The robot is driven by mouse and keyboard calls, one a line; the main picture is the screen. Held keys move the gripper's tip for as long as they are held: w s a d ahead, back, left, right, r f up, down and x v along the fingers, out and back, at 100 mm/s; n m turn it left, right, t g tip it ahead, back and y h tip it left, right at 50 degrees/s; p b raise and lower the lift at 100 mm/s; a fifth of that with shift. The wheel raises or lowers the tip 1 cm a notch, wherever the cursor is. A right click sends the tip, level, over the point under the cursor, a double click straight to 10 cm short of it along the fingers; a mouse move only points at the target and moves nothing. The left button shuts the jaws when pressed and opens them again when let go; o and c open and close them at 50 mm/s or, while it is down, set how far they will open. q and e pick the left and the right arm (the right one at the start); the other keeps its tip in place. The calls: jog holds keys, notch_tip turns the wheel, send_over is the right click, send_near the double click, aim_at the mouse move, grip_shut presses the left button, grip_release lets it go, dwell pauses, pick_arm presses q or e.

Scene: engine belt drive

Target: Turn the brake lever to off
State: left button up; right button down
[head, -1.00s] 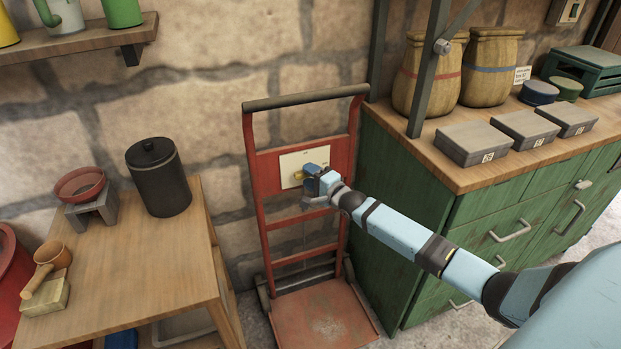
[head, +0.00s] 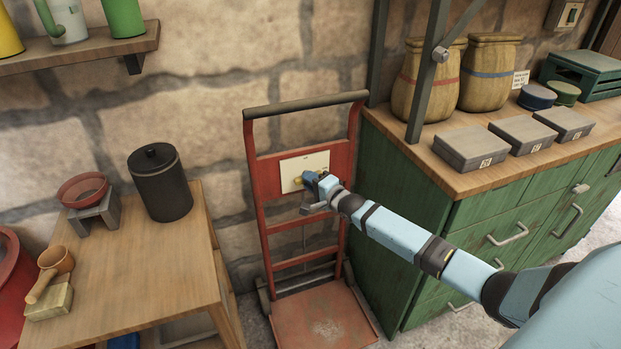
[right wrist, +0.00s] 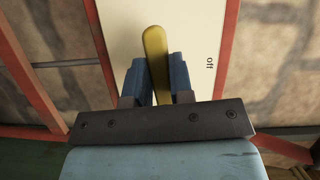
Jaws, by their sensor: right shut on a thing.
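The brake lever is a yellow handle (right wrist: 156,55) on a cream plate (head: 305,163) fixed to the red hand truck (head: 262,215). In the right wrist view the word "off" is printed on the plate, right of the lever and sideways. The lever's tip shows beyond the fingers. My right gripper (right wrist: 160,80) is shut on the lever, with one blue finger on either side of it. In the head view my right gripper (head: 311,182) is at the plate and hides part of the lever. My left gripper is not in view.
A wooden table (head: 120,265) with a black canister (head: 160,185) stands left of the hand truck. A green cabinet (head: 490,225) with sacks and grey boxes stands close on the right. A stone wall is behind.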

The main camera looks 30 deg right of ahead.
pick_arm(q)
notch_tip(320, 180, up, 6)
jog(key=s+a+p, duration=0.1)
jog(key=p, duration=1.2)
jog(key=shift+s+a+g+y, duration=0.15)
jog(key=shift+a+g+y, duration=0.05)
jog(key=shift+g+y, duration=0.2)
pick_arm(e)
jog(key=shift+n+g+h, duration=0.7)
jog(key=shift+n+h, duration=0.25)
jog(key=shift+n, duration=1.1)
jog(key=shift+n+g+h, duration=0.7)
jog(key=shift+n+h, duration=0.3)
jog(key=shift+n, duration=1.1)
jog(key=shift+n+g+h, duration=0.7)
jog(key=shift+n+h, duration=0.25)
jog(key=shift+n, duration=1.1)
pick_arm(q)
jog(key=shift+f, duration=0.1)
pick_arm(e)
jog(key=c, duration=1)
grip_release()
